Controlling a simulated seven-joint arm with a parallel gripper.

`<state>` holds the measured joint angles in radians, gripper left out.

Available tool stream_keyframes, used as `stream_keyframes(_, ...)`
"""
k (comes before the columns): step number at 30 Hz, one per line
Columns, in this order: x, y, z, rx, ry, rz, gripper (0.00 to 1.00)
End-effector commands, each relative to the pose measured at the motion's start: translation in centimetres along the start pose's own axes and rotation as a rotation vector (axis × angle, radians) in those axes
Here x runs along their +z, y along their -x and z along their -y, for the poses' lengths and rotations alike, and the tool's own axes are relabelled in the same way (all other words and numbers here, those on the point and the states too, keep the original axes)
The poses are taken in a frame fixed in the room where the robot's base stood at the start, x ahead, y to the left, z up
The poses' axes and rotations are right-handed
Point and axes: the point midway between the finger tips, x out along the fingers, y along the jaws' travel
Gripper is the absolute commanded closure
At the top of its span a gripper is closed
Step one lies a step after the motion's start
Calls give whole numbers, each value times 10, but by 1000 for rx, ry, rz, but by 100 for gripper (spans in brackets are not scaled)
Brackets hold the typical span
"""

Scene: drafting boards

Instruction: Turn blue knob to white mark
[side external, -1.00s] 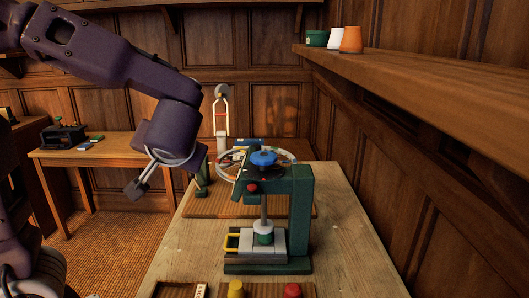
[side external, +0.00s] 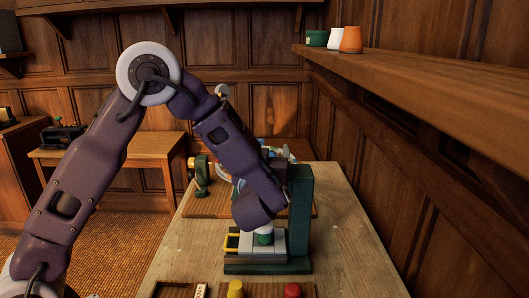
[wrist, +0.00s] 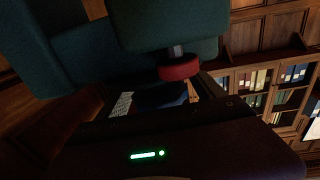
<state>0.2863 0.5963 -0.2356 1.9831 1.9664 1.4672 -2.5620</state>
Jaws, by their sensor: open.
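The green press (side external: 300,215) stands on the table, and its upper left part is hidden behind my arm in the side view. The blue knob on its top is hidden there. In the wrist view the dark green press body (wrist: 155,25) is very close, with its red knob (wrist: 180,68) at the centre. A dark bluish shape lies just below that, too dark to name. My gripper (wrist: 150,130) shows as a dark body along the bottom of the wrist view, close to the press; it is open. Its fingertips are not clear. I cannot make out a white mark.
A yellow knob (side external: 235,289) and a red knob (side external: 292,290) stand at the table's front edge. The table (side external: 345,240) is clear right of the press. A wall shelf (side external: 430,75) with small pots runs along the right. Bookshelves (wrist: 285,80) show in the wrist view.

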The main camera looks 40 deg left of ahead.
Motion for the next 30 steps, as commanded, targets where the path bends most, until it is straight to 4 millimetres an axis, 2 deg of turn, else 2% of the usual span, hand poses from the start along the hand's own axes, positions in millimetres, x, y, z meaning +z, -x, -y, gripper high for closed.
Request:
stream_keyframes(3, 0, 0, 0, 0, 0, 0, 24)
stream_keyframes(12, 0, 0, 0, -1, 0, 0, 83)
stream_keyframes(23, 0, 1, 2, -71, 2, -1, 84)
stream_keyframes(30, 0, 1, 5, -250, 3, -2, 84)
